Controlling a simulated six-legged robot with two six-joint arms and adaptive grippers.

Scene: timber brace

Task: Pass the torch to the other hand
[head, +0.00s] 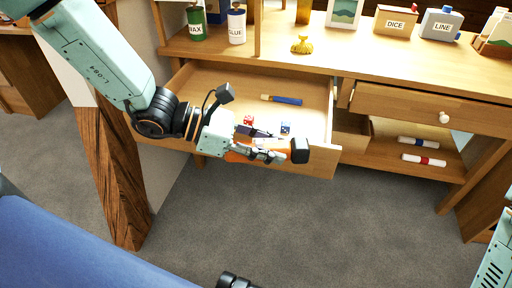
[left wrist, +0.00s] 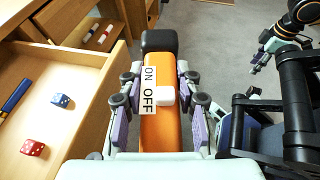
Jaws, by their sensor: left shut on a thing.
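The torch is orange with a black head, a white slider switch and an ON/OFF label. It shows in the left wrist view (left wrist: 160,133) and in the head view (head: 240,157). My left gripper (head: 263,150) is shut around the torch's body and holds it over the front of the open drawer. In the left wrist view its fingers (left wrist: 160,88) lie on both sides of the torch. My right gripper (left wrist: 259,60) shows small at the upper right of the left wrist view, apart from the torch. Its fingers are too small to judge.
The open drawer (head: 190,84) holds a red die (head: 249,120), a blue die (head: 286,127) and a blue marker (head: 282,99). The desk top carries tins, boxes and a yellow ornament (head: 302,45). A timber brace (head: 112,170) leans at left. Floor in front is clear.

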